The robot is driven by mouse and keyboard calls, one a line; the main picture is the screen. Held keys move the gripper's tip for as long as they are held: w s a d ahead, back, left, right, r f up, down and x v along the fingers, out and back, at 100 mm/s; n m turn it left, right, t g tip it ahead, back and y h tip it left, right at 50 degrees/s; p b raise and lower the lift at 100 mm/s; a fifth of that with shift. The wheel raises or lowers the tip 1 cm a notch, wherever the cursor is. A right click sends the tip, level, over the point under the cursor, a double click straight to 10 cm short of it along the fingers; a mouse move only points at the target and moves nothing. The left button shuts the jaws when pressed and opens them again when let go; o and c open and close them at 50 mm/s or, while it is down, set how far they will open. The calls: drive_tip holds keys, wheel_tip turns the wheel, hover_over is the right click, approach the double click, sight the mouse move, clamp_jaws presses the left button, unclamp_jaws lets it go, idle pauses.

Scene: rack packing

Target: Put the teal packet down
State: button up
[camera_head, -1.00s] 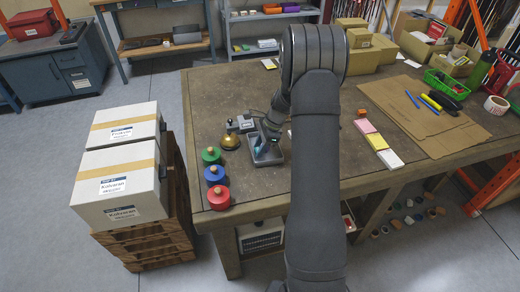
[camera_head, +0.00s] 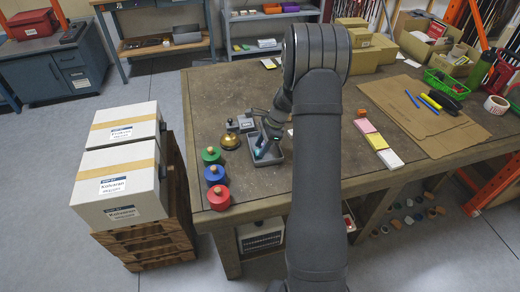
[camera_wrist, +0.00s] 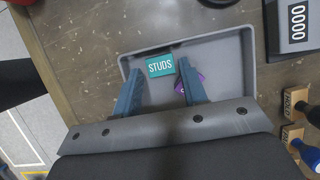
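The teal packet (camera_wrist: 159,66), lettered STUDS, lies in the grey tray (camera_wrist: 222,48), near the tray's far wall in the wrist view. My gripper (camera_wrist: 160,72) is over the tray with its two blue fingers spread, one on each side of the packet. Small gaps show between packet and fingers, so it looks free of them. A purple item (camera_wrist: 181,86) is in the tray, partly hidden by the right finger. In the head view my gripper (camera_head: 262,150) reaches down into the tray (camera_head: 270,160), and only a bit of teal shows there.
A device with a 0000 display (camera_wrist: 294,22) stands beside the tray. A brass bell (camera_head: 230,140) and green (camera_head: 211,155), blue (camera_head: 214,174) and red (camera_head: 218,197) knobbed pieces stand left of the tray. Pink and yellow pads (camera_head: 376,140) lie right of my arm.

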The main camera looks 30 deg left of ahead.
drive_tip(key=v, duration=1)
drive_tip(key=shift+r, duration=0.2)
drive_tip(key=shift+f, duration=0.1)
drive_tip(key=x, duration=1.1)
drive_tip(key=shift+a+f, duration=0.15)
drive_tip(key=shift+f, duration=0.25)
drive_tip(key=shift+r, duration=1.85)
drive_tip(key=shift+f, duration=0.1)
